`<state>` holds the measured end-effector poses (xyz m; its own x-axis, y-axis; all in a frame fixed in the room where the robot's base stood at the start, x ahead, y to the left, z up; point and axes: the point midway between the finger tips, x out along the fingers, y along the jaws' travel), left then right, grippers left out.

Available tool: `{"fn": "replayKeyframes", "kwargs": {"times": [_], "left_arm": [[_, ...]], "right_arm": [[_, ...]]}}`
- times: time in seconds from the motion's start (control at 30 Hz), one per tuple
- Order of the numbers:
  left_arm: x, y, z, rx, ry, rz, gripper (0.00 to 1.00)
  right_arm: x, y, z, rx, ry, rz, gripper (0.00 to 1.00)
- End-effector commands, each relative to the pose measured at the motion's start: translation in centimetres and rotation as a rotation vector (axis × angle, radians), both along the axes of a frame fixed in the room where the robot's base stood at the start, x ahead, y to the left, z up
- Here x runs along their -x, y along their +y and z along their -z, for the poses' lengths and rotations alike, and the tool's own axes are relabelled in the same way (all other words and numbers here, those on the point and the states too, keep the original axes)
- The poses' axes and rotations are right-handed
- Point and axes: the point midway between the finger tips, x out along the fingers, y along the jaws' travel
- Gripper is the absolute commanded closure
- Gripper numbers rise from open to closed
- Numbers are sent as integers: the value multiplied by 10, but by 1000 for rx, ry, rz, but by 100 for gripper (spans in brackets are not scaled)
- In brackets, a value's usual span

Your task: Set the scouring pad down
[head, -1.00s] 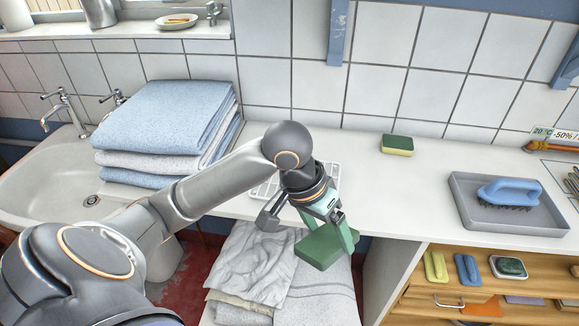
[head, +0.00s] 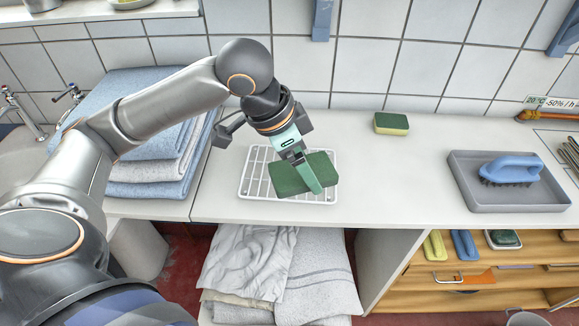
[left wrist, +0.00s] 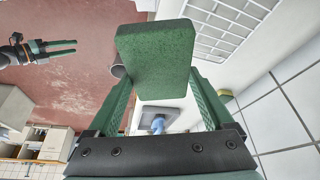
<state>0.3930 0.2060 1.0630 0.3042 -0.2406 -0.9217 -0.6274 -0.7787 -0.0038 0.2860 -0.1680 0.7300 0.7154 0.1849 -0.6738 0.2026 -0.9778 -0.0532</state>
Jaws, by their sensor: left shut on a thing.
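The scouring pad (head: 286,182) is a dark green block. My left gripper (head: 307,178) is shut on it, one finger crossing its face in the head view. The pad appears over the white wire rack (head: 250,188) on the counter and hides much of it; whether they touch is unclear. In the left wrist view the pad (left wrist: 155,55) sits between both fingertips, with the rack (left wrist: 228,25) beside it at upper right. My right gripper (left wrist: 55,48) shows at the left of the left wrist view, fingers apart and empty, away from the counter.
A yellow-green sponge (head: 391,124) lies at the back of the counter (head: 400,185). A grey tray (head: 465,199) with a blue brush (head: 510,168) stands at the right. Folded towels (head: 150,188) are stacked at the left. Counter between rack and tray is clear.

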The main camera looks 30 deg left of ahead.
Motion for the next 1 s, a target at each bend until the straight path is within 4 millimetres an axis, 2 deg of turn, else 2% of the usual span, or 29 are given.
{"fn": "replayKeyframes", "kwargs": {"times": [0.37,0.5,0.83,1.0], "left_arm": [[-63,62,41,-1,4,-8,59],[-78,75,69,0,5,-5,59],[-95,91,96,0,2,-3,59],[-96,92,121,-1,3,-1,59]], "right_arm": [[0,0,4,1,0,1,50],[0,0,7,1,0,1,50],[0,0,8,1,0,1,50],[0,0,7,1,0,1,50]]}}
